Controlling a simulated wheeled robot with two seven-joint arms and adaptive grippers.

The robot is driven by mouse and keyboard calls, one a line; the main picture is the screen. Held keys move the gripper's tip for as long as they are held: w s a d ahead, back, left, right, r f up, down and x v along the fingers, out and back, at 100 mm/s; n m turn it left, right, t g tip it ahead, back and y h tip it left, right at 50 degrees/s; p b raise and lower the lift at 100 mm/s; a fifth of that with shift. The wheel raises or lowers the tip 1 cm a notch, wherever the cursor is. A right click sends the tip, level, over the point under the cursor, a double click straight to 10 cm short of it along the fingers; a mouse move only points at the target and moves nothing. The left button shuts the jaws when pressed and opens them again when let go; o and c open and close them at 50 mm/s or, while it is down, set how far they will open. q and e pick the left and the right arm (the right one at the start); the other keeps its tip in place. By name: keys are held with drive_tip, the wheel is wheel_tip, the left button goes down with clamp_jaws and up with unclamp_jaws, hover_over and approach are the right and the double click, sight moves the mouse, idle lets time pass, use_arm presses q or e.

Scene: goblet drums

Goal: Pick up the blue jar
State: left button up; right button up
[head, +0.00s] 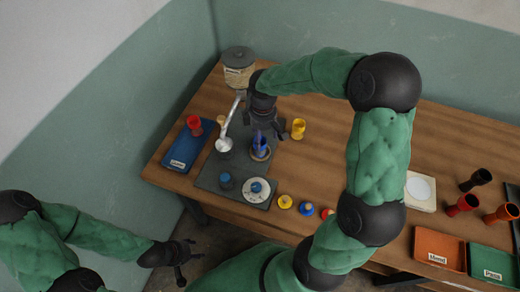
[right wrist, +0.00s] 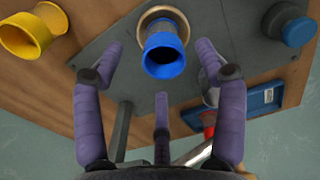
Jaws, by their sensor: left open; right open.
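The blue jar (head: 260,147), goblet-shaped with an open mouth, stands upright on the dark mat (head: 211,176), with a tan ring around its base. In the right wrist view the jar (right wrist: 164,52) is at top centre, between and beyond the spread purple fingers of my right gripper (right wrist: 160,58). No finger visibly grips it. In the head view my right gripper (head: 264,127) hangs just above and behind the jar, partly overlapping it. My left gripper (head: 180,256) is open and empty, low at the left, off the table's front edge.
A yellow goblet (head: 298,128) stands right of the jar. A blue tray (head: 186,150) with a red cup (head: 194,124) is at left. A glass container (head: 238,66) and metal scoop (head: 224,144) stand nearby.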

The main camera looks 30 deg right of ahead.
drive_tip(key=shift+f, duration=0.9)
drive_tip(key=shift+w+a+f+b, duration=0.15)
drive_tip(key=shift+f+b, duration=0.6)
drive_tip(key=shift+f, duration=0.6)
drive_tip(key=shift+w+f+b, duration=0.15)
drive_tip(key=shift+f+b, duration=0.55)
drive_tip(key=shift+f, duration=0.65)
clamp_jaws()
